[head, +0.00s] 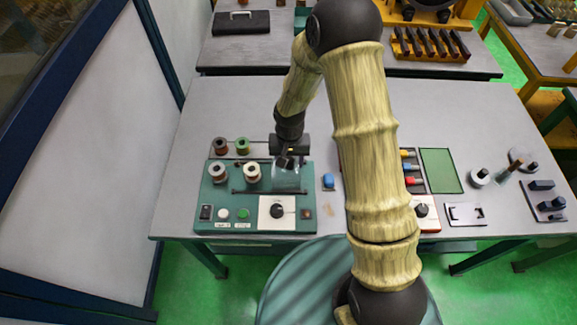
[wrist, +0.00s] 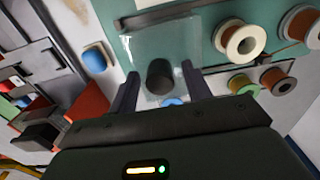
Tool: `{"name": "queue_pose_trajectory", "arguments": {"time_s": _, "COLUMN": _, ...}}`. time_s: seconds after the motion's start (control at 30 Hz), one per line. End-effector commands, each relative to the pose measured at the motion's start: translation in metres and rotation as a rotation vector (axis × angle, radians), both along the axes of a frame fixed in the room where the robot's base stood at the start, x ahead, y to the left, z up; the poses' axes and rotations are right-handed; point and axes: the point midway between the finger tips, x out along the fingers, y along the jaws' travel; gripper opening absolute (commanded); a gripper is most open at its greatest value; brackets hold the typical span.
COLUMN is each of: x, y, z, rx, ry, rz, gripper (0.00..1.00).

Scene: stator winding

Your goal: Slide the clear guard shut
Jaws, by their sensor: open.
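The clear guard (head: 287,179) is a see-through panel at the right part of the teal winding station (head: 215,190). It also shows in the wrist view (wrist: 140,45), beyond my fingers. My gripper (head: 287,160) is over the guard's far edge. In the wrist view my gripper (wrist: 160,72) has its two dark fingers spread apart. A dark round knob (wrist: 160,77) shows between the fingers, with no visible grip on it. Whether the fingers touch the guard or knob I cannot tell. My wrist hides part of the guard's far side in the head view.
Several wire spools (head: 218,170) stand left of the guard. A dark rail (head: 245,191) runs along its near side. A dial (head: 278,211) and buttons (head: 243,214) are in front. A blue object (head: 328,181) lies to the right. The table behind (head: 220,105) is clear.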

Motion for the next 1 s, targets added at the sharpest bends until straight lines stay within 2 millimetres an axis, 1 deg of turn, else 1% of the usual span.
{"name": "queue_pose_trajectory", "arguments": {"time_s": 0.1, "x": 0.000, "y": 0.000, "z": 0.000, "rx": 0.000, "ry": 0.000, "rz": 0.000, "gripper": 0.49}}
{"name": "queue_pose_trajectory", "arguments": {"time_s": 0.27, "x": 0.000, "y": 0.000, "z": 0.000, "rx": 0.000, "ry": 0.000, "rz": 0.000, "gripper": 0.18}}
{"name": "queue_pose_trajectory", "arguments": {"time_s": 0.3, "x": 0.000, "y": 0.000, "z": 0.000, "rx": 0.000, "ry": 0.000, "rz": 0.000, "gripper": 0.16}}
{"name": "queue_pose_trajectory", "arguments": {"time_s": 0.57, "x": 0.000, "y": 0.003, "z": 0.000, "rx": 0.000, "ry": 0.000, "rz": 0.001, "gripper": 0.16}}
{"name": "queue_pose_trajectory", "arguments": {"time_s": 1.0, "x": 0.001, "y": 0.022, "z": 0.000, "rx": 0.000, "ry": -0.001, "rz": 0.001, "gripper": 0.16}}
